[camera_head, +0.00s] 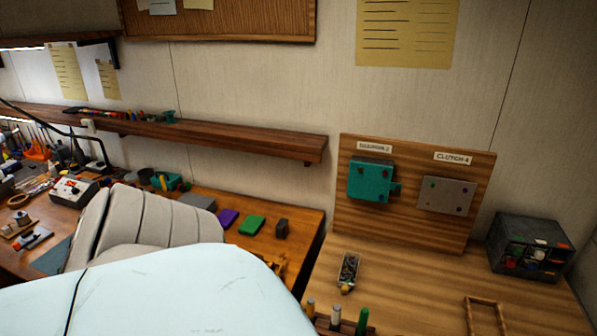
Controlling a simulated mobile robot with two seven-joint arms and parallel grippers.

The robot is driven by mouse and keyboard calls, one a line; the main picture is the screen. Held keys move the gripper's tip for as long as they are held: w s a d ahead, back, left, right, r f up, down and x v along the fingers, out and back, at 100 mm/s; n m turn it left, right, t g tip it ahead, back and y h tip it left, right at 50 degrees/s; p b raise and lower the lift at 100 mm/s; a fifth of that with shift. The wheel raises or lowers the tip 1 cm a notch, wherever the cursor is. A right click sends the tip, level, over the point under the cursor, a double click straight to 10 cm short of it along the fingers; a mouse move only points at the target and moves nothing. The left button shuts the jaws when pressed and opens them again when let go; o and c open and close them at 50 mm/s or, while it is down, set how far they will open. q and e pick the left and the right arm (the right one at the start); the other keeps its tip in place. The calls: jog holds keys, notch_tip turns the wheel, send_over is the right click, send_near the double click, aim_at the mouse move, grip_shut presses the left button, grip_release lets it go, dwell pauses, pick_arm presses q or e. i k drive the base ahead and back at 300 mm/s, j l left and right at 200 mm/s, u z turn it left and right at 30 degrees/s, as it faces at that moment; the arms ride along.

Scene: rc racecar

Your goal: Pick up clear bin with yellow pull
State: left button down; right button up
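A small clear bin (349,268) filled with mixed little parts sits on the right wooden table, in front of the upright wooden panel. A yellowish pull (345,289) shows at its near end. The bin lies flat, with bare tabletop to its right. Neither of my grippers is in view, and nothing is seen touching the bin.
A dark drawer cabinet (530,247) stands at the table's right. A wooden frame (485,316) and a pen holder (341,325) are nearer. The upright panel (412,193) stands behind the bin. A padded chair (143,228) and a large pale surface fill the left foreground.

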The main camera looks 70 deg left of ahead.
aim_at(348, 274)
jog(key=j+u, duration=0.2)
jog(key=u, duration=1.4)
